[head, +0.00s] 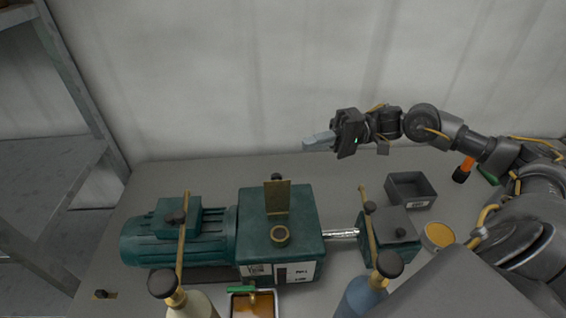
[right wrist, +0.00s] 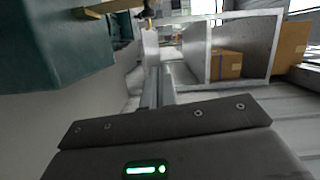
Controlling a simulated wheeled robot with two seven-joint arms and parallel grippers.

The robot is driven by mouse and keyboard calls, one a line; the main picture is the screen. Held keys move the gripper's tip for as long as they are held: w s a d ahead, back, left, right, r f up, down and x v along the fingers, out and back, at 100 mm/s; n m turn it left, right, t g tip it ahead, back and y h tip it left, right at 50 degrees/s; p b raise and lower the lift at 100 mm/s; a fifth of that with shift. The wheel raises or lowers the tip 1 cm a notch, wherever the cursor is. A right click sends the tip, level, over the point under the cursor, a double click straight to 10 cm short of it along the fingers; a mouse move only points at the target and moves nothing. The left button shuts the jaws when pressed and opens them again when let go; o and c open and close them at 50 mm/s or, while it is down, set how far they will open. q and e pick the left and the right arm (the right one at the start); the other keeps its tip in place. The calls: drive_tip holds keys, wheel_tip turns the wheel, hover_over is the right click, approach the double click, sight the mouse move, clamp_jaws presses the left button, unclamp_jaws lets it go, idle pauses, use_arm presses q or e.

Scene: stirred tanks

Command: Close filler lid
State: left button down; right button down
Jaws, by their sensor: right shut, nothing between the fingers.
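The filler lid (head: 277,197) is a brass plate standing upright, open, on top of the green gearbox (head: 250,215). The round brass filler neck (head: 281,236) is uncovered in front of it. My right gripper (head: 306,144) is shut and empty, above and behind the gearbox, to the right of the lid and apart from it. In the right wrist view its fingers (right wrist: 157,88) lie together. The green housing (right wrist: 55,45) fills the upper left there, with part of a brass piece (right wrist: 108,7) at the top edge. My left gripper is not in view.
A green motor (head: 170,240) joins the gearbox on the left. A silver shaft (head: 341,234) leads right to a smaller green block (head: 398,225). A grey bin (head: 412,191), yellow tin (head: 438,235), amber tray (head: 254,305) and bottles (head: 362,299) stand around. The bench behind the gearbox is clear.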

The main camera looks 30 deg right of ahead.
sight(277, 193)
drive_tip(key=s+a+p, duration=0.2)
drive_tip(key=a+p, duration=0.1)
drive_tip(key=a, duration=0.5)
drive_tip(key=shift+a+f, duration=0.2)
drive_tip(key=shift+f, duration=0.25)
